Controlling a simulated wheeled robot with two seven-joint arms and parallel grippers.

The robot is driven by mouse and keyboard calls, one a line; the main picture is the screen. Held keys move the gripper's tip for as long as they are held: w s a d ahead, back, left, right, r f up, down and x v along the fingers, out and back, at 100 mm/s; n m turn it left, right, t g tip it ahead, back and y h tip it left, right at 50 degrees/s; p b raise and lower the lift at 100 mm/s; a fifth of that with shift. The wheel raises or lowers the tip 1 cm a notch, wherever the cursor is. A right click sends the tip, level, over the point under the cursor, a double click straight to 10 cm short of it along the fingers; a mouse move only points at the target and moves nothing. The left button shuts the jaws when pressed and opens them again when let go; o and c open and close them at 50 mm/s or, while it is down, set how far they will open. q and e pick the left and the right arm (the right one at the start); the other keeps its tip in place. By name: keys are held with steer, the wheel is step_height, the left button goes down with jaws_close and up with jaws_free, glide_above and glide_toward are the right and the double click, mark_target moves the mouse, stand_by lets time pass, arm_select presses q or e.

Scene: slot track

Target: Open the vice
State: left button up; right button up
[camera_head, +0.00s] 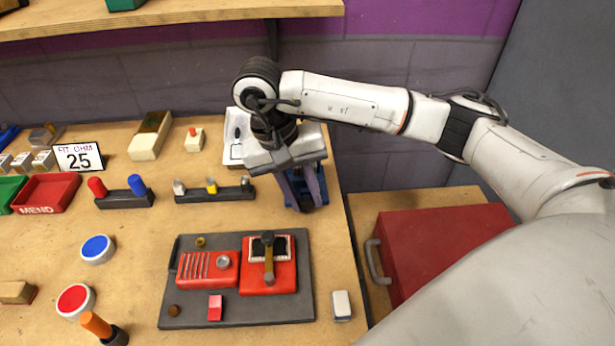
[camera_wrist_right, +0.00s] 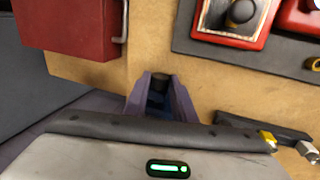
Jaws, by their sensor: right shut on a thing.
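The blue vice (camera_head: 323,196) stands at the right edge of the workbench, mostly hidden under my right gripper (camera_head: 303,190). My right gripper points down over it, with its two purple fingers shut on a part of the vice at its front. In the right wrist view, a dark round end, which looks like the vice handle (camera_wrist_right: 160,79), sits between the fingertips of my right gripper (camera_wrist_right: 160,92). A little blue of the vice shows below it. The jaws of the vice are hidden, so their gap cannot be told. My left gripper is not in view.
A dark board with red switch units (camera_head: 236,315) lies in front of the vice. A tool rack (camera_head: 214,196) stands to its left and a white tray (camera_head: 233,155) behind. A red cabinet (camera_head: 440,245) with a grey handle is beyond the bench's right edge.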

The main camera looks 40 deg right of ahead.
steer(key=shift+w+a+r+h+p, duration=0.15)
steer(key=shift+r+h+p, duration=0.25)
steer(key=shift+r+p, duration=0.15)
steer(key=shift+w+a+f+g+h+p, duration=0.1)
steer(key=shift+f+g+h+p, duration=0.15)
steer(key=shift+g+h+p, duration=0.55)
steer(key=shift+a+f+g+h+p, duration=0.1)
steer(key=shift+f+g+h+p, duration=0.15)
steer(key=shift+h+p, duration=0.35)
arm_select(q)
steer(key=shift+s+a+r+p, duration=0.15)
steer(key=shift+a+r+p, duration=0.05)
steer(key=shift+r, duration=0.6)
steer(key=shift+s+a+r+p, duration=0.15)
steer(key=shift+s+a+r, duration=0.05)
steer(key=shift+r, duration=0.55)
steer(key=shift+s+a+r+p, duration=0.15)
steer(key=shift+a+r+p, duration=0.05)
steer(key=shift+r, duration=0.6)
arm_select(e)
steer(key=shift+w+a+f+g+h, duration=0.1)
steer(key=shift+f+g+h, duration=0.15)
steer(key=shift+g+h, duration=0.5)
steer(key=shift+f+h, duration=0.1)
steer(key=shift+h, duration=0.15)
steer(key=o, duration=1.1)
steer(key=shift+a+f, duration=0.1)
steer(key=shift+f, duration=0.05)
